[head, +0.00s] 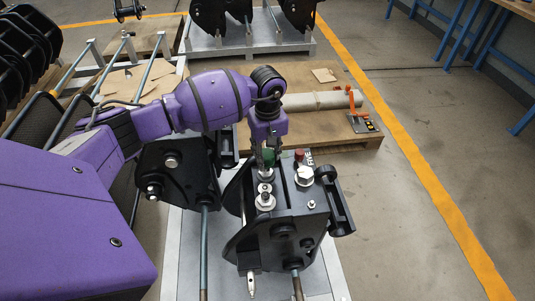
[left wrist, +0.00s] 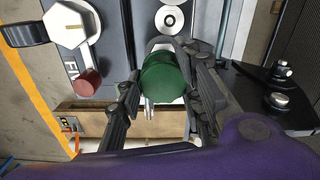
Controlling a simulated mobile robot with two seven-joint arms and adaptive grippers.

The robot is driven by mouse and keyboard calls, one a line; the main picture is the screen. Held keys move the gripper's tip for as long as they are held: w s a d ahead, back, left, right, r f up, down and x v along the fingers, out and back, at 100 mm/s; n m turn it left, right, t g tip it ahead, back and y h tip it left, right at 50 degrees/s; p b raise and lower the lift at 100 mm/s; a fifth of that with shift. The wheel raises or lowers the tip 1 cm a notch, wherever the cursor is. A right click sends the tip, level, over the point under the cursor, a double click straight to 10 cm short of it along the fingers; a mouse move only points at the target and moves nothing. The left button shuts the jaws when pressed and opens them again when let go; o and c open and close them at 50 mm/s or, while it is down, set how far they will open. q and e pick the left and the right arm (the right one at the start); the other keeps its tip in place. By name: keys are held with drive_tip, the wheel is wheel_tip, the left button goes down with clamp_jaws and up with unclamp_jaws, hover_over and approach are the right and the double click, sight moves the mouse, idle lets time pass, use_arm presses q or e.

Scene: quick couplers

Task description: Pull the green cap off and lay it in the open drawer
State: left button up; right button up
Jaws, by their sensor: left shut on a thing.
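The green cap (head: 268,156) is at the top of the black coupler block (head: 310,205), near its far edge in the head view. My left gripper (head: 266,143) reaches down over it from above. In the left wrist view the green cap (left wrist: 165,77) sits between the two fingers of my left gripper (left wrist: 160,95), which are shut on it. Its underside is mostly hidden, so I cannot tell whether it is still seated on a fitting. I cannot make out an open drawer in either view. My right gripper is not in view.
A red cap (head: 299,154) and a large silver hex fitting (head: 304,176) stand close to the right of the green cap. Bare metal couplers (head: 265,197) stand in front. A wooden pallet (head: 330,137) with a grey pipe and an orange-handled tool lies behind.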

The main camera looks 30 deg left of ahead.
sight(268, 153)
use_arm(q)
drive_tip(key=shift+r, duration=0.15)
drive_tip(key=shift+r+p, duration=0.5)
drive_tip(key=shift+r, duration=1.4)
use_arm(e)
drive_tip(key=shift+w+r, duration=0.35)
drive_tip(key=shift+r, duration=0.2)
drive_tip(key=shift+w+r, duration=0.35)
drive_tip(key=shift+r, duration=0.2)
